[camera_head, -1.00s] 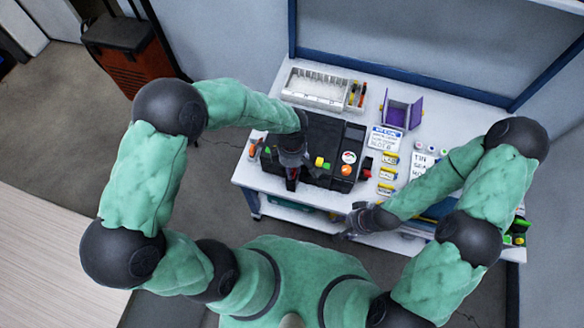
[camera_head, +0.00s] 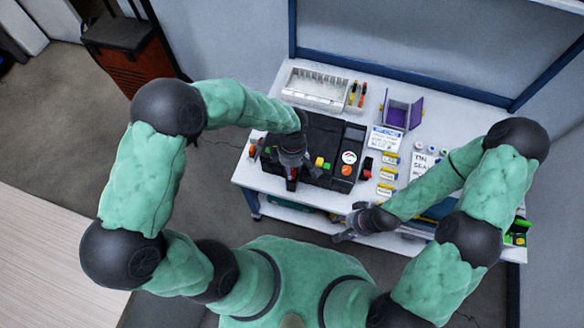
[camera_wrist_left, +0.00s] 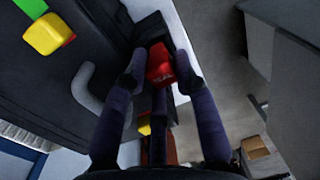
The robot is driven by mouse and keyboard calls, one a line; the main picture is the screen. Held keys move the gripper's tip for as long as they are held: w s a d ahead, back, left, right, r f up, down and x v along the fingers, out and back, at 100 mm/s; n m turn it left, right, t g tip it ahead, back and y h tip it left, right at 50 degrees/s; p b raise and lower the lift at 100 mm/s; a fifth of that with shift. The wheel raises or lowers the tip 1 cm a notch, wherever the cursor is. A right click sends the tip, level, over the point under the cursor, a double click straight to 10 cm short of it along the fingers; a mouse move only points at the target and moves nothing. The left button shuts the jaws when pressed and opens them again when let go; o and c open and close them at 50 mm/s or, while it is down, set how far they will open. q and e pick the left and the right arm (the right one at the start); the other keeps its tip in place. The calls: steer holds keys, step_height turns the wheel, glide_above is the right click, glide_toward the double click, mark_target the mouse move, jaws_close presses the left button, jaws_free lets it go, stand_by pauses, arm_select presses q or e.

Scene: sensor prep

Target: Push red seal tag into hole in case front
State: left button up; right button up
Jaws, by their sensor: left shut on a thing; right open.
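The red seal tag (camera_wrist_left: 160,66), with lettering on its face, shows between the fingertips of my left gripper (camera_wrist_left: 160,84) in the left wrist view. My left gripper (camera_head: 291,178) is shut on it at the front edge of the black case (camera_head: 322,132) in the head view. The case also fills the left of the wrist view (camera_wrist_left: 85,48). The hole in the case front is not visible, and I cannot tell whether the tag touches the case. My right gripper (camera_head: 344,233) is open and empty by the table's front edge.
The case top carries a yellow block (camera_head: 320,162), a green piece and round dials. A purple bin (camera_head: 397,112), white rack (camera_head: 314,87), label cards and yellow-marked parts (camera_head: 387,173) stand on the white table (camera_head: 250,180).

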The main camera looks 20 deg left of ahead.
arm_select(q)
steer(key=shift+f+b, duration=1.5)
steer(key=shift+b, duration=0.5)
stand_by(5.1)
steer(key=o, duration=1.3)
